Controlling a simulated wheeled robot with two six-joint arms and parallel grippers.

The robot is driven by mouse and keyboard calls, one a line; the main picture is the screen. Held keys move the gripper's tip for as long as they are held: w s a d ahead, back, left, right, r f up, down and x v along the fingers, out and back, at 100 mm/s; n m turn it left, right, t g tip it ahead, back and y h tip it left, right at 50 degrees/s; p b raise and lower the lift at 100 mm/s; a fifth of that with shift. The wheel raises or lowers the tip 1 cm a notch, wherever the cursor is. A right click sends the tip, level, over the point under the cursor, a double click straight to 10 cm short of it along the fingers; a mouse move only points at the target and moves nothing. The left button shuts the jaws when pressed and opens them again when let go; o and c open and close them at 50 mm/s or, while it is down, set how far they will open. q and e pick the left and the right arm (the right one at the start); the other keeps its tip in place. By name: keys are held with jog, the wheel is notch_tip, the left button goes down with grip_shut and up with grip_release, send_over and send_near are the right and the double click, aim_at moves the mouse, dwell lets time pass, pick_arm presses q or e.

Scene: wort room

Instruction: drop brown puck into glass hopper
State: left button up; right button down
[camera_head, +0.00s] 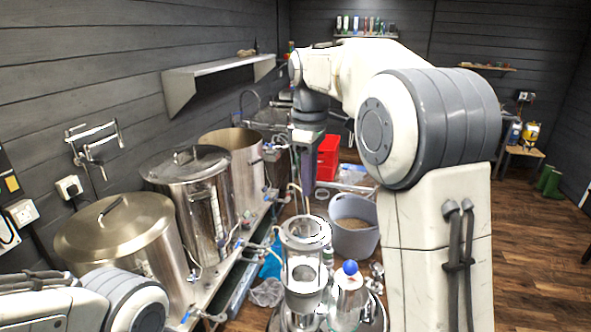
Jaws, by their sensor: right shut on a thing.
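My right gripper (305,198) points straight down in the middle of the view, above the glass hopper. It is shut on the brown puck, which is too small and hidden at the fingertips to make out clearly. The glass hopper (304,236) is a clear, round-mouthed vessel on top of a glass and metal apparatus in the lower middle. The fingertips are close above its mouth; I cannot tell if they are exactly centred over it. My left arm shows only as links at the bottom left, and its gripper is out of view.
A bottle with a blue cap (350,268) stands right of the hopper. A grey bucket of grain (354,238) is behind it. Large steel kettles (130,232) line the left side, with taps reaching toward the hopper. A red crate (327,158) lies farther back. Wooden floor is open at right.

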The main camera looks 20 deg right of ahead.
jog(key=shift+d+f, duration=0.1)
jog(key=shift+f, duration=0.2)
jog(key=shift+f+b, duration=0.3)
jog(key=shift+b, duration=0.2)
pick_arm(q)
notch_tip(320, 180, down, 8)
jog(key=b, duration=0.7)
jog(key=shift+d, duration=0.25)
pick_arm(e)
notch_tip(320, 180, down, 8)
jog(key=shift+a+r, duration=0.25)
jog(key=shift+a, duration=0.05)
pick_arm(q)
jog(key=shift+w+r+p, duration=0.1)
jog(key=shift+r+p, duration=0.2)
pick_arm(e)
jog(key=shift+w, duration=0.1)
jog(key=c, duration=0.7)
grip_release()
